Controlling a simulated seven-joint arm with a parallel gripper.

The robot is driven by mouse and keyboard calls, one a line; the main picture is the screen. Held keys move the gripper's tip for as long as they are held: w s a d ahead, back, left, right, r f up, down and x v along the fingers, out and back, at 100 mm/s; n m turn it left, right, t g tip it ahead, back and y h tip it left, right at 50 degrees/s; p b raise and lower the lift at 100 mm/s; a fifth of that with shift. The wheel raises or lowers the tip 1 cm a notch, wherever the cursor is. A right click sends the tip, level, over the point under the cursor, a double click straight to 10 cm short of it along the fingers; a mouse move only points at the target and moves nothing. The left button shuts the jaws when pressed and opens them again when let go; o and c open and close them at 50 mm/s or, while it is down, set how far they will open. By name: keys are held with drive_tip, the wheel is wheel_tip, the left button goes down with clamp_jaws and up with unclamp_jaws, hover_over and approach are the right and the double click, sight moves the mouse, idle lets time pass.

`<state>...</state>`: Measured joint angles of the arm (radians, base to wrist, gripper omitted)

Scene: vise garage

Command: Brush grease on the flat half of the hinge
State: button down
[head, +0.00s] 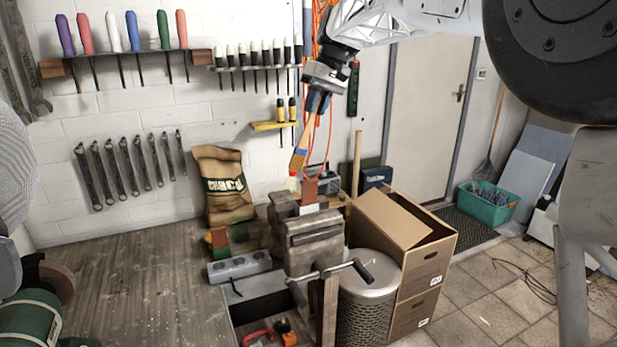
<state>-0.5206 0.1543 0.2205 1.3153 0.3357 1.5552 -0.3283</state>
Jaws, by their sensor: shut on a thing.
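My gripper (318,101) is shut on a brush and holds it above the vise. The brush (311,128) has a wooden handle and slants down to the left, its coloured lower end pointing down. The grey metal vise (312,243) stands at the bench's front right corner. A small rust-brown plate (309,191) stands up at the vise's jaws and looks like part of the hinge. The brush's lower end appears just above and left of this plate, apart from it in the picture. The flat half of the hinge and any grease are too small to tell.
The wooden bench (130,290) is mostly clear at left. A sack (224,187) and a grey power strip (239,267) are on it. A cardboard box (415,245) and a round metal bin (366,300) stand right of the vise. Tools hang on the wall behind.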

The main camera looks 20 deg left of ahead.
drive_tip(key=shift+f, duration=0.1)
idle(0.6)
drive_tip(key=shift+x, duration=1)
drive_tip(key=shift+r, duration=0.55)
drive_tip(key=shift+f, duration=0.15)
